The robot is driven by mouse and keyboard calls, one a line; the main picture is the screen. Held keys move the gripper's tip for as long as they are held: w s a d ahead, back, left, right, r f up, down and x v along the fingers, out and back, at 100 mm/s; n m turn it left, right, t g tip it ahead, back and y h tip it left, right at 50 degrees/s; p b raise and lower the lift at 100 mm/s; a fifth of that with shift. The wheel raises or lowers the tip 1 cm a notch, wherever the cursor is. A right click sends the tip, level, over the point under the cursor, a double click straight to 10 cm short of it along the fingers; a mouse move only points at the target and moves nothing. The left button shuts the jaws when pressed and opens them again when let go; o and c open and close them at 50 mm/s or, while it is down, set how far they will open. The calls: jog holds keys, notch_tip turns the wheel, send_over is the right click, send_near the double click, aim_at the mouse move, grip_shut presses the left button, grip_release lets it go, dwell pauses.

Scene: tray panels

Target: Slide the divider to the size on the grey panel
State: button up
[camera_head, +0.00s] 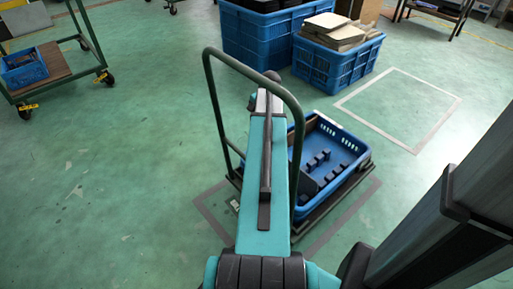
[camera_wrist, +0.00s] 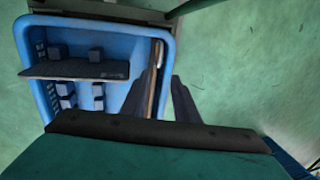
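A blue crate (camera_head: 352,137) stands on a cart; it also shows in the wrist view (camera_wrist: 27,45). A flat dark grey plate (camera_wrist: 75,70) spans much of its inside, with small faint marks near its right end; it looks like the divider. A brownish strip (camera_wrist: 157,72) runs along the crate's right wall in the wrist view. My gripper (camera_wrist: 166,78) is over that wall, its two dark fingers apart, the strip showing partly behind the left one. I cannot tell whether they touch it. In the head view my arm hides the gripper. I cannot read any size marking.
Several small dark blocks (camera_wrist: 68,95) sit in the crate on both sides of the plate. The cart's green handle (camera_head: 298,130) rises beside my arm. Two larger blue crates (camera_head: 335,68) stand behind. The green floor at left is mostly clear.

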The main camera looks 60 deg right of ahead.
jog(key=shift+f, duration=0.15)
notch_tip(320, 180, down, 13)
jog(key=w+b, duration=0.2)
jog(key=b, duration=0.2)
jog(key=shift+w+d+f, duration=0.15)
jog(key=shift+w+d, duration=0.15)
jog(key=shift+d, duration=0.15)
grip_shut()
